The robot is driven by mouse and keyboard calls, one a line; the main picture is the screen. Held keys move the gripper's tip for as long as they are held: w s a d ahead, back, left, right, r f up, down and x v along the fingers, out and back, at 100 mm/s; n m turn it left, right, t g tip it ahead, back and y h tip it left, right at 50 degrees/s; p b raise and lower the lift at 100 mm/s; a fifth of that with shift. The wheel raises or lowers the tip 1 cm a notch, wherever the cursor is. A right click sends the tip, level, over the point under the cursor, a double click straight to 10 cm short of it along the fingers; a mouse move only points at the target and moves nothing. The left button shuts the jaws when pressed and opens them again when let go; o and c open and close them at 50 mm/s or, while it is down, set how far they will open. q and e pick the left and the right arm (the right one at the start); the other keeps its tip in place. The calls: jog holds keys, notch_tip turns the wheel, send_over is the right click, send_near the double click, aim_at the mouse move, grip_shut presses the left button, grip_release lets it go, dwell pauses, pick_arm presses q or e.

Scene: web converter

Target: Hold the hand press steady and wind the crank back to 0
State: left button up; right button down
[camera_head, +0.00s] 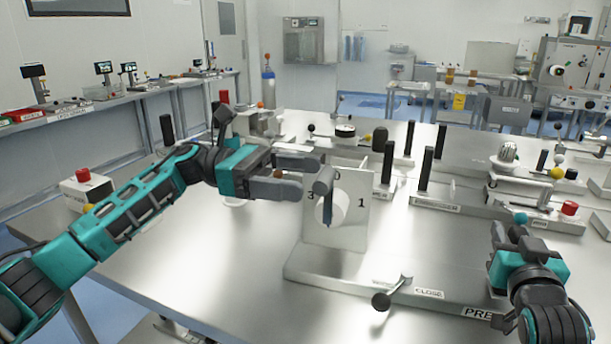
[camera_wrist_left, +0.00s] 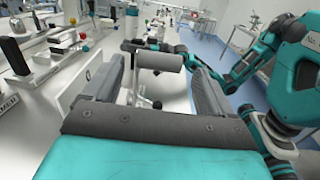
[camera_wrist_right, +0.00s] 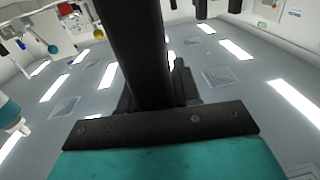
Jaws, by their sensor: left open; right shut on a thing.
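The hand press is an upright metal plate (camera_head: 352,236) marked 3 and 1, on a long base. My right gripper (camera_head: 518,236) is at the front right, shut on a thick black bar (camera_wrist_right: 138,50). The head view mostly hides that bar.
A lever with a black knob (camera_head: 381,301) sticks out by the CLOSE label. Black upright posts (camera_head: 426,168) and other fixtures crowd the table behind and right. A red-button box (camera_head: 85,187) stands at the left. The table's front left is clear.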

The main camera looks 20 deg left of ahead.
pick_arm(q)
jog(key=a, duration=1)
jog(key=shift+s, duration=0.45)
pick_arm(e)
jog(key=shift+d+f, duration=0.1)
jog(key=shift+f, duration=0.6)
pick_arm(q)
jog(key=shift+r+p, duration=0.45)
jog(key=shift+p, duration=0.1)
pick_arm(e)
jog(key=shift+r, duration=0.35)
jog(key=c, duration=1.2)
grip_release()
jog(key=o, duration=0.5)
jog(key=shift+r, duration=0.3)
jog(key=shift+s, duration=0.1)
jog(key=s, duration=0.7)
jog(key=s+d, duration=0.1)
jog(key=s, duration=0.3)
jog(key=shift+s, duration=0.35)
